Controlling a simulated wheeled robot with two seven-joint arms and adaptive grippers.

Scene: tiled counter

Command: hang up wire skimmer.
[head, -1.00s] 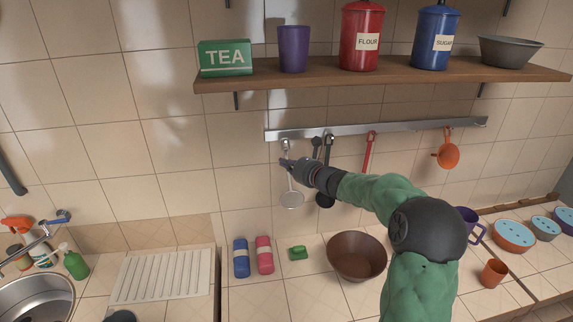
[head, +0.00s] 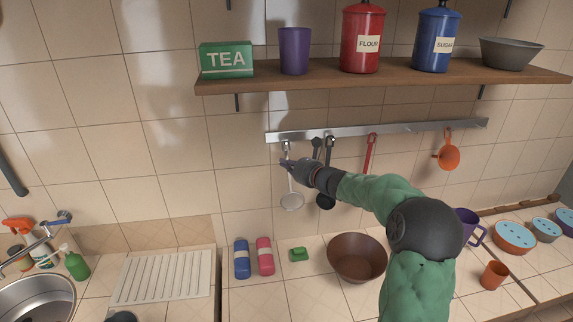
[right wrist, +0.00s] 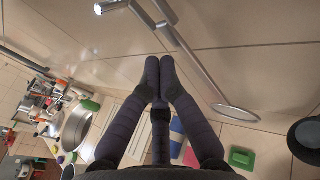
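The wire skimmer (head: 291,201) hangs at the left end of the metal rail (head: 400,128), its round mesh head down. In the right wrist view its thin handle runs down to the flat round head (right wrist: 236,113). My right gripper (head: 284,163) is in front of the handle, just below the leftmost hook (head: 286,144). In the right wrist view its fingertips (right wrist: 160,68) are close together and the handle passes beside them, not visibly between them. A bright hook (right wrist: 111,5) shows near the handle's top; the exact contact there is unclear. My left gripper is not in view.
Dark utensils (head: 328,180), a red-handled tool (head: 369,155) and an orange strainer (head: 446,155) hang further right. A shelf (head: 390,80) with canisters is above.

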